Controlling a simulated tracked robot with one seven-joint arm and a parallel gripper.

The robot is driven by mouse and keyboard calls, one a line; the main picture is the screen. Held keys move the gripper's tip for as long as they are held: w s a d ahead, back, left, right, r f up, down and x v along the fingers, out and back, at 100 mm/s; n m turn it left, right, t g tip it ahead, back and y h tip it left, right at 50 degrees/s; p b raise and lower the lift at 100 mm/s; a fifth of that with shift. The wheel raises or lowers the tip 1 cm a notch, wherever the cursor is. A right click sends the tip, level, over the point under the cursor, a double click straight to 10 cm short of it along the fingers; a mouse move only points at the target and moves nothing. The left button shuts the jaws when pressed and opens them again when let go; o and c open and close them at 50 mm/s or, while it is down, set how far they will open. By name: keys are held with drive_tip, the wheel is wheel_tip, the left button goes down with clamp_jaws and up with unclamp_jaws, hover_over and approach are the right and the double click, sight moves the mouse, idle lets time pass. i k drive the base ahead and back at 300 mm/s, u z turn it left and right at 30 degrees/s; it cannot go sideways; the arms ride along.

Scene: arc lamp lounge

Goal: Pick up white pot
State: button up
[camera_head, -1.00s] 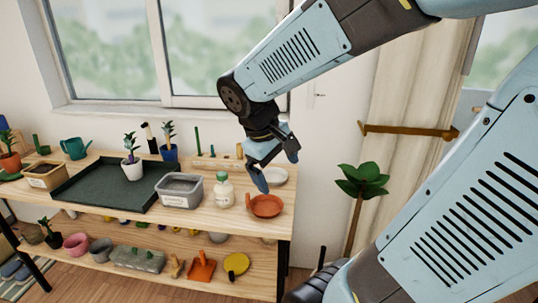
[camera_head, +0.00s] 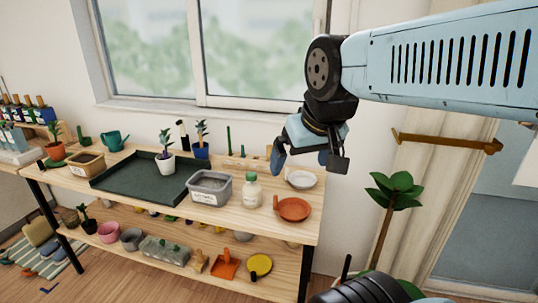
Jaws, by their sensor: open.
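The white pot (camera_head: 164,165) stands upright on the dark green tray (camera_head: 125,186) on the wooden table and holds a small dark-leaved plant. It is near the tray's back right part. My gripper (camera_head: 308,164) is open and empty, with its fingers pointing down. It is in the air around the table's right end, well to the right of the white pot and apart from it. Nothing hides the pot.
A blue pot (camera_head: 201,150) is close behind the white pot. The window (camera_head: 200,55) is behind the table.

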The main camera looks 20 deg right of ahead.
sight(166, 167)
drive_tip(key=z, duration=0.75)
drive_tip(key=i, duration=0.15)
drive_tip(key=u, duration=3.35)
drive_tip(key=i, duration=2.9)
drive_tip(key=z, duration=0.4)
